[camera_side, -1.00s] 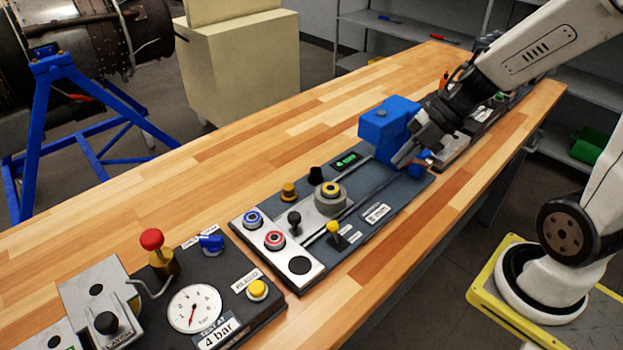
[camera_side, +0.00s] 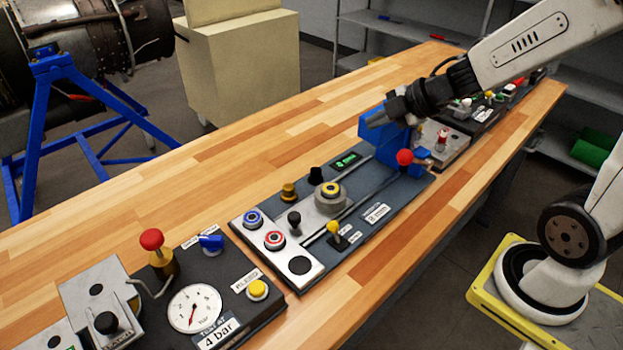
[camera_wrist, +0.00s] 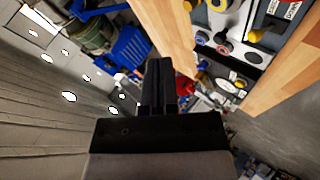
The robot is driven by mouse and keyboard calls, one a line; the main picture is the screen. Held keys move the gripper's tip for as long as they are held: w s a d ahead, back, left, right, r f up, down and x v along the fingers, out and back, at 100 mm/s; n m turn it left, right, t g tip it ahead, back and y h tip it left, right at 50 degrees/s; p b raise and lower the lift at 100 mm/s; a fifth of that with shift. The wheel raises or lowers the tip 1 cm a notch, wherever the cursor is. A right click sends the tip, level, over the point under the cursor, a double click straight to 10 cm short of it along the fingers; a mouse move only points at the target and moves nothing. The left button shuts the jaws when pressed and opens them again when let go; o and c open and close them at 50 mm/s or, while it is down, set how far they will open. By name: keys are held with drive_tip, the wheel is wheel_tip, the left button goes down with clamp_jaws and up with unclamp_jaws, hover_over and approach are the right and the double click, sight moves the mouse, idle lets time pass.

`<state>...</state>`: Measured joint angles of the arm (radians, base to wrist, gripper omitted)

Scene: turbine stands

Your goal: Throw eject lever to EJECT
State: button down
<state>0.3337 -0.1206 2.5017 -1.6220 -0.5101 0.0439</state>
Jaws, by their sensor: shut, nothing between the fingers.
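A small lever with a yellow tip (camera_side: 333,227) stands on the dark panel (camera_side: 380,230) in the middle of the bench, with small labels beside it that are too small to read. I cannot tell for certain that it is the eject lever. My gripper (camera_side: 372,122) is shut and empty, in front of the upper part of a blue block (camera_side: 372,140) at the panel's far end. It is well away from the yellow lever. A red ball knob (camera_side: 404,157) shows below it. In the wrist view my shut fingers (camera_wrist: 160,75) point away from the camera.
The panel also carries a yellow-topped round button (camera_side: 330,190), a black knob lever (camera_side: 294,220), and blue (camera_side: 252,218) and red (camera_side: 274,240) ringed buttons. A gauge panel (camera_side: 215,270) with a red-knobbed post (camera_side: 152,240) stands nearer. Bare wood lies behind the panel.

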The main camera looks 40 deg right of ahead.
drive_tip(key=d+m+h, duration=0.1)
drive_tip(key=m, duration=0.1)
drive_tip(key=w+d+m+h, duration=0.1)
drive_tip(key=m, duration=0.1)
drive_tip(key=d+m+h, duration=0.1)
drive_tip(key=m+h, duration=0.1)
drive_tip(key=shift+w+r+t, duration=0.2)
drive_tip(key=shift+r+t, duration=0.15)
drive_tip(key=shift+t, duration=0.05)
drive_tip(key=shift+f+m, duration=0.1)
drive_tip(key=shift+m, duration=0.2)
drive_tip(key=s+a+f+m+g, duration=0.6)
drive_tip(key=s+f+m+g, duration=0.1)
drive_tip(key=s+f+m, duration=0.2)
drive_tip(key=shift+s+a+f+m, duration=0.15)
drive_tip(key=shift+f+m, duration=0.35)
drive_tip(key=shift+f, duration=0.3)
